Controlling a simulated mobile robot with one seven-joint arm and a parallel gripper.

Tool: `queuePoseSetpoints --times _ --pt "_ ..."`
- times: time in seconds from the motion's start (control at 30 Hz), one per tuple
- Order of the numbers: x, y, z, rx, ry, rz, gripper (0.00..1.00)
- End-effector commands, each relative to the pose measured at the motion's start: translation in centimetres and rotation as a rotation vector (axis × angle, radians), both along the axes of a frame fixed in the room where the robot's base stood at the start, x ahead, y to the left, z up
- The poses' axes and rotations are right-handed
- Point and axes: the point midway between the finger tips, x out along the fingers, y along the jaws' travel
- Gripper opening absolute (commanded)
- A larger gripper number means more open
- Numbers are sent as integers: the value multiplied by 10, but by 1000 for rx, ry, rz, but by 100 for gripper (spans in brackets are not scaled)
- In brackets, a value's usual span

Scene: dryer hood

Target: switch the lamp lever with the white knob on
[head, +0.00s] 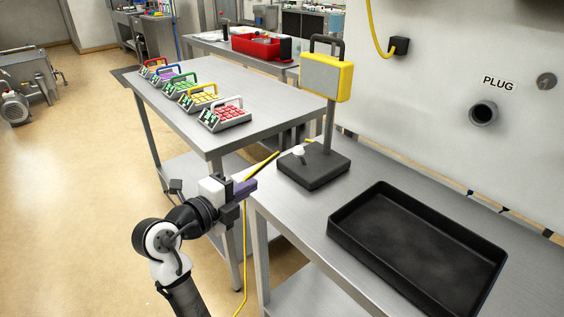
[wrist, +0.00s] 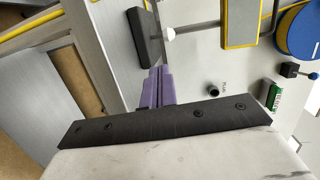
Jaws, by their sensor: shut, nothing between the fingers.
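The lamp (head: 327,77) has a yellow-framed head on a grey post and stands on a dark base (head: 322,172) on the steel bench. The white knob (head: 298,150) of its lever sits on the left part of the base. In the wrist view the white knob (wrist: 168,34) shows beside the dark base (wrist: 143,38), just beyond my fingertips. My gripper (head: 253,184) has purple fingers and is shut and empty. It is left of the base and apart from the knob. In the wrist view my gripper (wrist: 160,70) points towards the base and knob.
A black tray (head: 418,247) lies on the bench right of the lamp. A yellow cable (head: 262,166) runs left of the base. Another table (head: 170,103) behind holds several coloured-handled cases. The wall has a round plug socket (head: 483,113).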

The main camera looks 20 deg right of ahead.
Motion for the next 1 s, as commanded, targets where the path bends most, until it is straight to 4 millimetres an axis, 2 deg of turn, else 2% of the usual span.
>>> queuePoseSetpoints --times 0.23,0.6,0.7,1.0 --pt "12 -21 -1 -1 3 -3 0" --pt "52 -87 -9 0 3 -3 0" --pt "60 -101 -4 0 2 -1 0" --pt "72 -117 -4 0 0 4 0"
